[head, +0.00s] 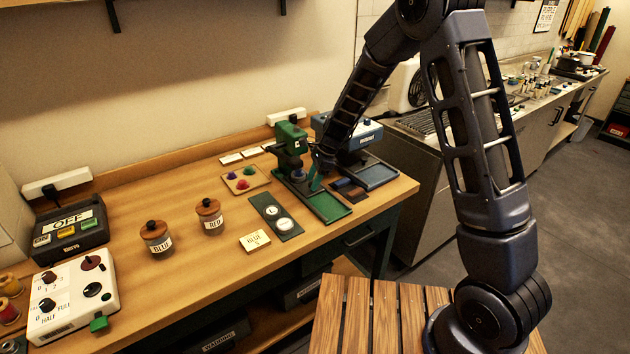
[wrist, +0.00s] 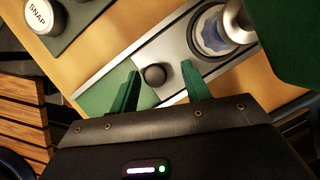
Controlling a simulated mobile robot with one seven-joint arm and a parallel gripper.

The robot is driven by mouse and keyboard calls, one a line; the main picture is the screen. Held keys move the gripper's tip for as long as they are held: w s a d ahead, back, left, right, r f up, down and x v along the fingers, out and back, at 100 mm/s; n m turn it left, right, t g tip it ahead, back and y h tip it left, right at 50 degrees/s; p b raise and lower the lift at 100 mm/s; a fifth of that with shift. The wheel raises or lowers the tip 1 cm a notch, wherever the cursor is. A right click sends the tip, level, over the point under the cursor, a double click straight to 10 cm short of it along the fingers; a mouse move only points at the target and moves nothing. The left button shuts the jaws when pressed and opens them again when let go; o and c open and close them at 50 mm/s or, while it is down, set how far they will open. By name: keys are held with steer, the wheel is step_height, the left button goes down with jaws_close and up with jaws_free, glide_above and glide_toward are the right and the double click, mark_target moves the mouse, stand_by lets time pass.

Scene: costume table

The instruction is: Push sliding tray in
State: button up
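The green press (head: 290,142) stands at the back right of the wooden table, with a long green base (head: 328,207) reaching towards the front. In the wrist view, a grey metal sliding tray (wrist: 177,50) lies along this base. It carries a dark round knob (wrist: 155,75) and a round seat with a blue-and-white piece (wrist: 211,32) under the press's metal die. My gripper (wrist: 160,68) is open, its two green fingers on either side of the knob with gaps visible. In the head view my gripper (head: 317,180) is low over the base, and partly hides the tray.
A blue-grey press (head: 358,135) stands close on the right. A dark plate with two white discs (head: 275,216) lies left of the green base, beside a BLUE card (head: 255,240). A small wooden tray with coloured pieces (head: 245,180) is further left. Two jars (head: 157,238) stand mid-table.

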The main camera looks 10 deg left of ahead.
steer(key=shift+d+r, duration=0.1)
steer(key=v, duration=1)
steer(key=shift+d+r, duration=0.2)
steer(key=shift+r, duration=0.05)
steer(key=s+d+r+n+t, duration=0.2)
steer(key=s+d+r+n, duration=0.2)
steer(key=d+r, duration=0.55)
steer(key=s+d+r+n+t, duration=0.1)
steer(key=s+d+r+n, duration=0.3)
steer(key=d, duration=1)
steer(key=s+d+r+n+t+h, duration=0.3)
steer(key=s+d+r+n+h, duration=0.1)
steer(key=s+d, duration=1.2)
steer(key=shift+s+d+n, duration=0.2)
steer(key=shift+s+n, duration=0.15)
steer(key=shift+n, duration=0.45)
